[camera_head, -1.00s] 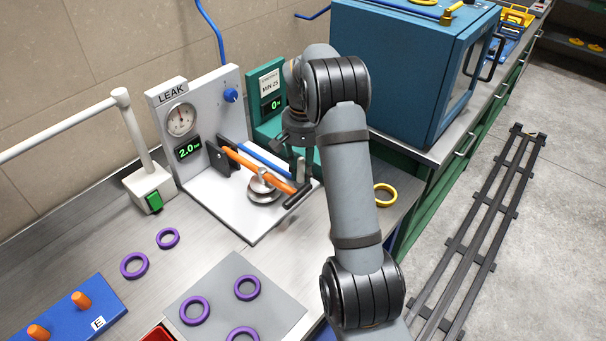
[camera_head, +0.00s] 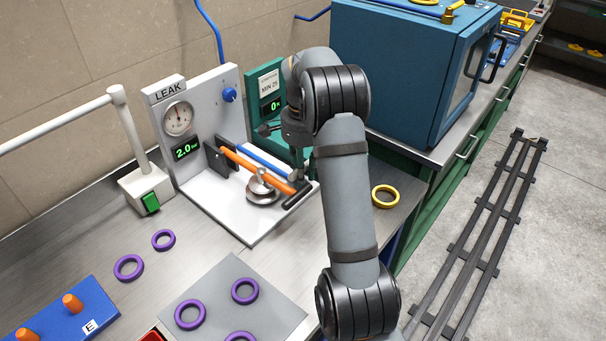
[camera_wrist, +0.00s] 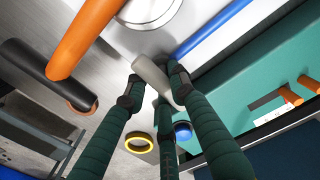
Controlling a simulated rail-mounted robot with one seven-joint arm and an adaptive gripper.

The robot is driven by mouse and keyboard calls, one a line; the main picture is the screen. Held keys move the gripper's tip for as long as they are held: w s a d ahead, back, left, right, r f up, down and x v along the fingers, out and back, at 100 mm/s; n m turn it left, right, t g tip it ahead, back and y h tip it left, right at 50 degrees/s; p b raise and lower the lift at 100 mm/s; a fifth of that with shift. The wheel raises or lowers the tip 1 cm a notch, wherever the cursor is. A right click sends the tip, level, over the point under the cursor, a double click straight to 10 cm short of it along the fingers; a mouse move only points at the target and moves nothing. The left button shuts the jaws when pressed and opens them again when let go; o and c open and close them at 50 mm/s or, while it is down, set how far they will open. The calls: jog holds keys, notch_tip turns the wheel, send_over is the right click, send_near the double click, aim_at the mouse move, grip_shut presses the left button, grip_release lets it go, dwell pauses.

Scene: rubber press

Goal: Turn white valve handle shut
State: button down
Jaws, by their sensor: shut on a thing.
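A white valve handle (camera_wrist: 154,82) shows in the wrist view as a short pale bar set at a slant. In the head view my gripper (camera_head: 299,168) points down at the right side of the white leak station (camera_head: 225,120), beside a blue bar (camera_head: 263,159). The handle cannot be made out there; my gripper and arm cover that spot.
An orange lever with a black end (camera_head: 250,165) slants close to my gripper, over a round metal piece (camera_head: 262,193). A green panel (camera_head: 269,85) and a blue cabinet (camera_head: 400,80) stand behind. A yellow ring (camera_head: 385,196) lies to the right; several purple rings lie to the left.

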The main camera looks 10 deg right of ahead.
dwell(0.5)
jog(key=c, duration=1.5)
grip_release()
jog(key=shift+o, duration=0.2)
notch_tip(320, 180, up, 12)
jog(key=shift+f, duration=0.1)
notch_tip(320, 180, down, 12)
jog(key=shift+r, duration=0.15)
